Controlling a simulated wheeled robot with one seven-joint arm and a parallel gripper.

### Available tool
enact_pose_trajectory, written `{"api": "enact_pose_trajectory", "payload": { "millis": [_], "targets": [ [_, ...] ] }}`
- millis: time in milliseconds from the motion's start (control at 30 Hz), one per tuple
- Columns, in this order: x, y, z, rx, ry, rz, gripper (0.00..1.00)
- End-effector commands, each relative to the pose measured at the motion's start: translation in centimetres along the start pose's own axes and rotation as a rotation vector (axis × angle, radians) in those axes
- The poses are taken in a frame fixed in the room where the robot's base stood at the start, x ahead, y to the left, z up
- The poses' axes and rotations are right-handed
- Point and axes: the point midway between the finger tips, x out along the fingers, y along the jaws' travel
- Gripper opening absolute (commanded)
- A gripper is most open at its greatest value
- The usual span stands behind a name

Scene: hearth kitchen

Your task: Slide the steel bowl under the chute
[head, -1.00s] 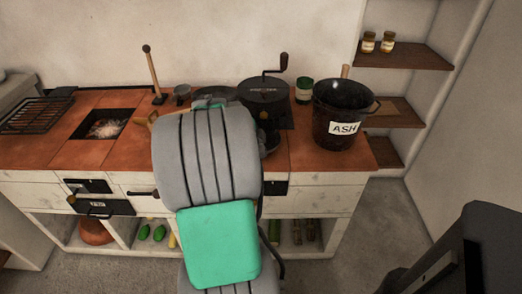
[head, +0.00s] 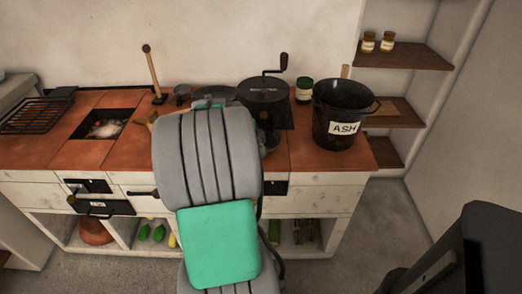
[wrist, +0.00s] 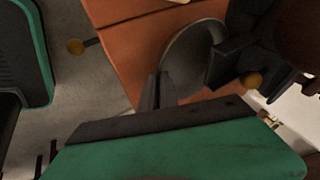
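The steel bowl (wrist: 190,60) is a round grey dish on the terracotta counter, seen from above in the wrist view. In the head view only a sliver of the bowl (head: 271,143) shows to the right of my arm. The dark chute (wrist: 223,63) of the crank mill stands at the bowl's right side and overlaps its edge in the wrist view. My gripper (wrist: 162,88) has its narrow dark fingers close together, with the tips at the bowl's near left rim. I cannot tell whether they touch it. My arm hides the gripper in the head view.
The mill (head: 264,92) with its crank stands behind my arm. A black ash bucket (head: 336,125) is on the right, with a green tin (head: 304,91) behind it. A fire pit (head: 105,124) and a grate (head: 36,114) lie on the left. The counter's front edge is near.

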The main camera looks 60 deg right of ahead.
Motion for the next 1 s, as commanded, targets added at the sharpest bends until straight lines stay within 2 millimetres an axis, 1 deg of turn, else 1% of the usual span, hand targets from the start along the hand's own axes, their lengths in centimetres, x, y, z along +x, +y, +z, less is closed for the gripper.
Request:
{"api": "enact_pose_trajectory", "payload": {
  "millis": [400, 567, 600, 900, 1000],
  "targets": [
    [-0.28, 1.03, -0.05, -0.004, -0.002, 0.002, 0.0],
    [-0.28, 1.02, -0.1, -0.004, -0.002, 0.002, 0.0],
    [-0.28, 1.01, -0.1, -0.004, -0.002, 0.002, 0.05],
    [-0.32, 0.93, -0.13, -0.003, -0.001, 0.001, 0.3],
    [-0.33, 0.93, -0.14, -0.003, -0.001, 0.001, 0.3]
  ]
}}
